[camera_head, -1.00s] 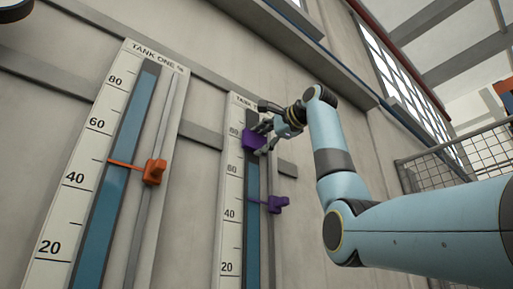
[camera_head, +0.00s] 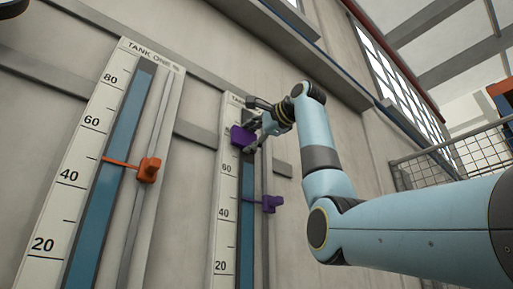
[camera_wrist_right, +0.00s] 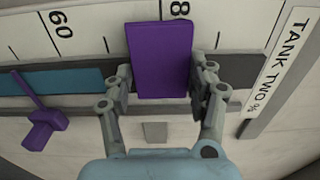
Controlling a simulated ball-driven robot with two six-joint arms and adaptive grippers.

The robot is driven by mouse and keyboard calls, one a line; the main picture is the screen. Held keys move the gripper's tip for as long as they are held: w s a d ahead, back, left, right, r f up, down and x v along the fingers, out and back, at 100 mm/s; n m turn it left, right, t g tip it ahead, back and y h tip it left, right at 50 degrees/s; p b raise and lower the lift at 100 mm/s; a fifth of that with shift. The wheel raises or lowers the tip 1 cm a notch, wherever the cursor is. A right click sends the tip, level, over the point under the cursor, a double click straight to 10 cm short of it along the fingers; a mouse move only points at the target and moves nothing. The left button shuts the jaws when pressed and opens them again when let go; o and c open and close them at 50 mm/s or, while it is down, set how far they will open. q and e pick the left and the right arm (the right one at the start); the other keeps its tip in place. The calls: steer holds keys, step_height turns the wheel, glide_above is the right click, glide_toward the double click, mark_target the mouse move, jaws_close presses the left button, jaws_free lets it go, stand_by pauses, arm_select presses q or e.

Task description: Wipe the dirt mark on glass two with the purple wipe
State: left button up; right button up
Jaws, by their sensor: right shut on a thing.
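The purple wipe (camera_head: 242,136) is a flat rectangular block, also large in the wrist view (camera_wrist_right: 160,60). My right gripper (camera_head: 258,140) is shut on it, with a finger on each side (camera_wrist_right: 160,76). The wipe lies over the tank two gauge close to the 80 mark, covering part of the scale and of the glass. Glass two (camera_head: 246,225) is a blue strip, its bare part also showing in the wrist view (camera_wrist_right: 60,80). No dirt mark shows; I cannot tell whether the wipe hides it or touches the glass. My left gripper is out of view.
A purple pointer (camera_head: 270,204) sits on tank two's side rail, below the wipe. Tank one's gauge (camera_head: 110,170) with an orange pointer (camera_head: 149,170) stands to the left. A mesh railing (camera_head: 450,160) is at the right.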

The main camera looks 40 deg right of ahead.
steer(key=shift+s+f+b, duration=0.2)
steer(key=shift+s+b, duration=0.4)
steer(key=shift+b, duration=0.15)
steer(key=shift+s+d+r+b, duration=0.1)
steer(key=shift+s+b, duration=0.4)
steer(key=shift+s, duration=0.6)
steer(key=shift+s+d+r+b, duration=0.1)
steer(key=shift+s+b, duration=0.4)
steer(key=shift+s, duration=0.6)
steer(key=s+b, duration=0.1)
steer(key=s, duration=0.2)
steer(key=shift+d+b, duration=0.1)
steer(key=shift+b, duration=0.3)
